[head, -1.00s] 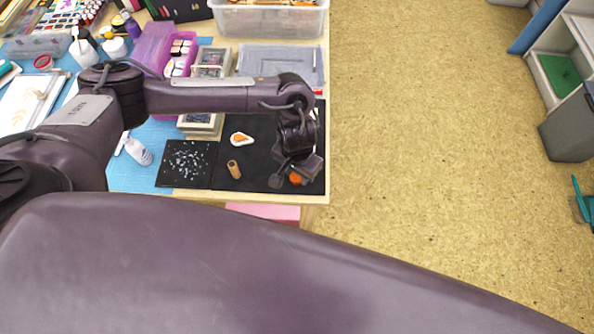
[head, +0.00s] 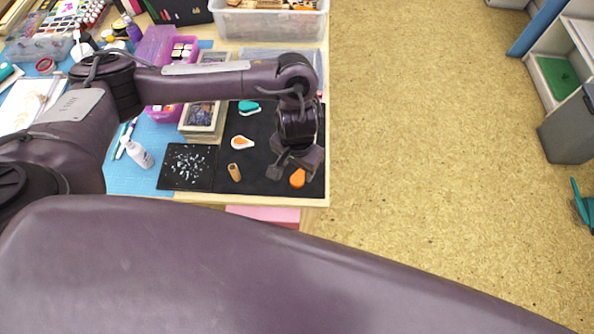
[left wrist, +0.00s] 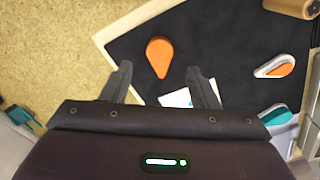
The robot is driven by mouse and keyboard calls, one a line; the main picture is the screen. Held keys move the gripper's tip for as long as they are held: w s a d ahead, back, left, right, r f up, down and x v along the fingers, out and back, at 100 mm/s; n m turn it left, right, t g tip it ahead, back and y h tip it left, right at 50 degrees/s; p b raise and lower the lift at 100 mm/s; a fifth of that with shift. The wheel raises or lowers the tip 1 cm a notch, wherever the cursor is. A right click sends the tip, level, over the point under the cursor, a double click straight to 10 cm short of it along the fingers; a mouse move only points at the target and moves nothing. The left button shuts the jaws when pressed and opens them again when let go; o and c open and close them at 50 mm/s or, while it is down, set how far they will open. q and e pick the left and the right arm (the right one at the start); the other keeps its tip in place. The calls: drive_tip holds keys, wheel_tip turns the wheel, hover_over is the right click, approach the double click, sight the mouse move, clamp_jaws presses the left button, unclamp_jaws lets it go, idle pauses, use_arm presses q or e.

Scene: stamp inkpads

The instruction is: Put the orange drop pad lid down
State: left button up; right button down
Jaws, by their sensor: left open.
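The orange drop pad lid (head: 298,178) lies on the black mat (head: 262,182) near its front right corner. It also shows in the left wrist view (left wrist: 160,57), alone on the mat just beyond the fingertips. My left gripper (head: 297,160) is open and empty above it, with the lid apart from both fingers (left wrist: 160,82). An orange drop pad in a white base (head: 242,143) sits to the left on the mat and also shows in the left wrist view (left wrist: 275,66). My right gripper is not in view.
A teal pad (head: 249,107) is farther back on the mat. A cork-coloured cylinder (head: 235,172) stands near the speckled black square (head: 188,167). A white bottle (head: 139,154) is on the blue mat. The table's right edge is close to the lid.

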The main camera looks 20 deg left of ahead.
sight(297, 179)
use_arm(q)
wheel_tip(297, 179, up, 6)
drive_tip(key=p, duration=0.2)
drive_tip(key=shift+r, duration=0.2)
idle(0.4)
